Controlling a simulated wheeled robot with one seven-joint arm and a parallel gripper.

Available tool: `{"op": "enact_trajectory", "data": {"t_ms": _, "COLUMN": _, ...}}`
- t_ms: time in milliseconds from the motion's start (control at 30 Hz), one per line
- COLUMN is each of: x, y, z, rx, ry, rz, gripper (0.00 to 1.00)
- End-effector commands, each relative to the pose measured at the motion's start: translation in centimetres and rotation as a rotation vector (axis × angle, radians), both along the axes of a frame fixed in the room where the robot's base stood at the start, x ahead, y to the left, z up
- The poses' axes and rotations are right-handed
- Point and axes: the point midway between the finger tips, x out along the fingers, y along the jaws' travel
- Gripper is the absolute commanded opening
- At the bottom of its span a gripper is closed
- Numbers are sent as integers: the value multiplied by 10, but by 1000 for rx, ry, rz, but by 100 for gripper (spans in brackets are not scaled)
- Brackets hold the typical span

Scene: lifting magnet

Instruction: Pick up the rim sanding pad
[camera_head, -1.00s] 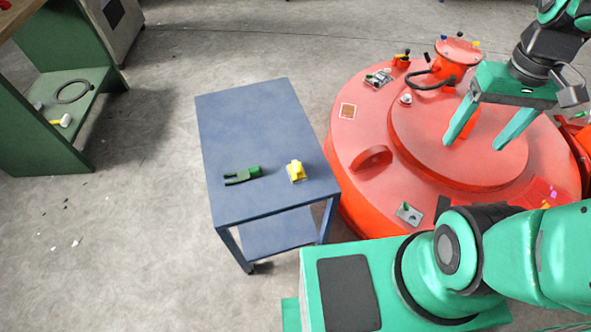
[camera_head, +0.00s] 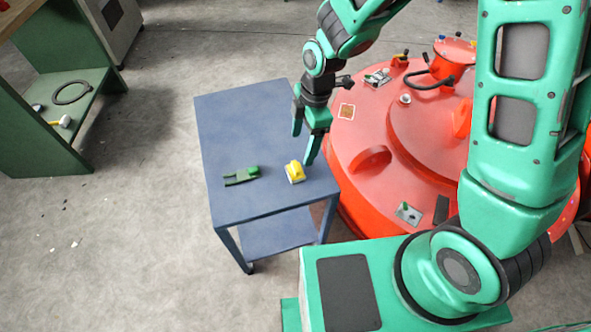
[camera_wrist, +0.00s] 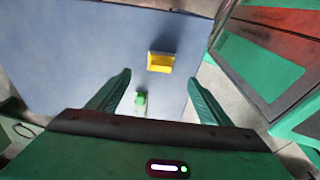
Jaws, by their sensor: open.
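My gripper (camera_head: 303,148) is open and empty, pointing down above the cart's right side, close to the yellow block and left of the brown square. Both fingers (camera_wrist: 160,80) show apart in the wrist view.
A green-handled tool (camera_head: 242,176) lies on the blue cart (camera_head: 240,120) left of the yellow block. Small fittings and a raised lug (camera_head: 371,159) stand on the red disc. A green workbench (camera_head: 40,140) stands at the far left. The cart's back half is clear.

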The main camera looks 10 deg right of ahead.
Motion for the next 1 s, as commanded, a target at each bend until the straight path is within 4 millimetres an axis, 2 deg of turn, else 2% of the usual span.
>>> {"op": "enact_trajectory", "data": {"t_ms": 300, "x": -2, "y": 7, "z": -41, "rx": 0, "ry": 3, "rz": 7, "gripper": 73}}
{"op": "enact_trajectory", "data": {"t_ms": 567, "x": -3, "y": 10, "z": -56, "rx": 1, "ry": 1, "rz": 5, "gripper": 73}}
{"op": "enact_trajectory", "data": {"t_ms": 833, "x": -6, "y": 18, "z": -88, "rx": -1, "ry": 3, "rz": 4, "gripper": 73}}
{"op": "enact_trajectory", "data": {"t_ms": 1000, "x": -6, "y": 20, "z": -102, "rx": 1, "ry": 2, "rz": 4, "gripper": 73}}
